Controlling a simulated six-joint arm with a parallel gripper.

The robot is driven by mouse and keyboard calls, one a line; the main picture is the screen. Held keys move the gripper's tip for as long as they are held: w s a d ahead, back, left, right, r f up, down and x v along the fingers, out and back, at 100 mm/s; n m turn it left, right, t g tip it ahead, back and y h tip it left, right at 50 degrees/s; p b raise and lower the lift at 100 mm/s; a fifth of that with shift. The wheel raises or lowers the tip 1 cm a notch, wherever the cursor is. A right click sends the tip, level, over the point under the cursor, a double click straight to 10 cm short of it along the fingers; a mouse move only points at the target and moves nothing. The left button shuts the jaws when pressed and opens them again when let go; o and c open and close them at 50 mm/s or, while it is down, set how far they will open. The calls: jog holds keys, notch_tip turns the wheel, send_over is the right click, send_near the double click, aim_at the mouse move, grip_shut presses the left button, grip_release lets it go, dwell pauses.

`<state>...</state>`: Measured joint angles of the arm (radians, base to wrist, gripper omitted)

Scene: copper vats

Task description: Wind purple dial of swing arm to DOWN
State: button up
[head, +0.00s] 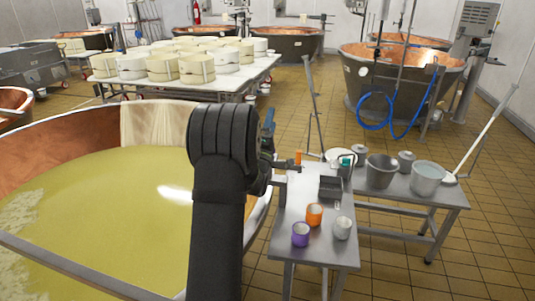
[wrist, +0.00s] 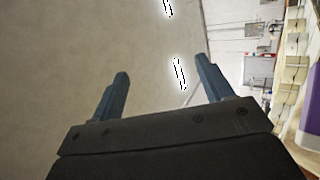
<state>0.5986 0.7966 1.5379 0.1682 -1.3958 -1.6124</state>
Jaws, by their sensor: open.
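My gripper (head: 268,130) is partly hidden behind my dark arm in the head view, above the vat's right rim. In the wrist view my gripper (wrist: 161,68) has its two blue fingers wide apart with nothing between them. A purple surface (wrist: 297,120) shows at the right edge of the wrist view, cut off by the frame; I cannot tell whether it belongs to the dial. No swing arm or purple dial can be made out in the head view, and the dial's setting is not readable.
A large copper vat (head: 60,125) of yellow-green liquid fills the left. To its right, a steel table (head: 318,255) holds a purple cup (head: 300,234), an orange cup (head: 314,214), a pale cup (head: 342,228) and a dark box (head: 330,187).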

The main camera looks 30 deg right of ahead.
jog(key=s+d+f+n+y, duration=0.1)
jog(key=s+f+n+y, duration=0.55)
jog(key=n+y, duration=0.6)
jog(key=s+d+f+n+y, duration=0.1)
jog(key=s+f+n+y, duration=0.6)
jog(key=n, duration=1)
jog(key=shift+t, duration=0.3)
jog(key=w, duration=0.5)
jog(key=w+a, duration=0.1)
jog(key=w, duration=0.4)
jog(key=w+a+r, duration=0.1)
jog(key=w, duration=0.5)
jog(key=shift+s, duration=0.1)
jog(key=c, duration=1)
